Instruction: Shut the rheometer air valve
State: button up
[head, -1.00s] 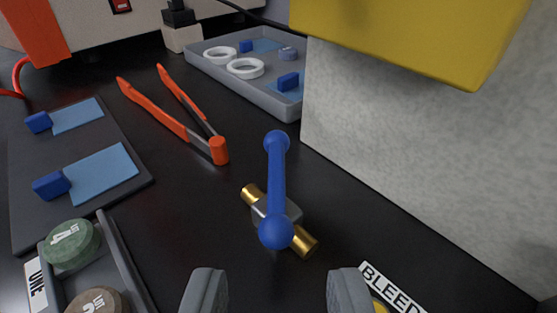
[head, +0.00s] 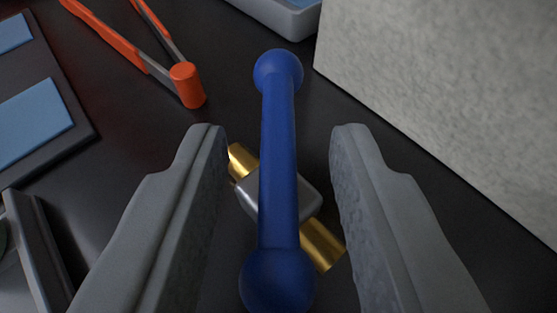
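The air valve has a blue lever handle (head: 278,165) with a ball at each end. The handle runs nearly straight up the head view. Under it sit a grey valve body (head: 309,197) and a brass pipe (head: 322,245) that runs slantwise from upper left to lower right. The handle lies at an angle to the pipe, neither along it nor clearly square across it. My gripper (head: 278,140) is open, one finger on each side of the handle, with a gap on both sides. It touches neither side that I can see.
Orange-handled tongs (head: 140,55) lie at the upper left. A dark plate with blue sheets (head: 35,118) and a tray edge (head: 35,250) are at the left. A grey speckled block (head: 450,90) stands close on the right. A grey tray (head: 290,18) is at the top.

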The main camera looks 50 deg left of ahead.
grip_shut()
jog(key=shift+s+a+f+m+t+h, duration=0.1)
jog(key=shift+s+m+t+h, duration=0.05)
jog(key=shift+m+t+h, duration=0.5)
jog(key=shift+o, duration=0.4)
grip_release()
jog(key=v, duration=1.7)
jog(key=shift+d, duration=0.3)
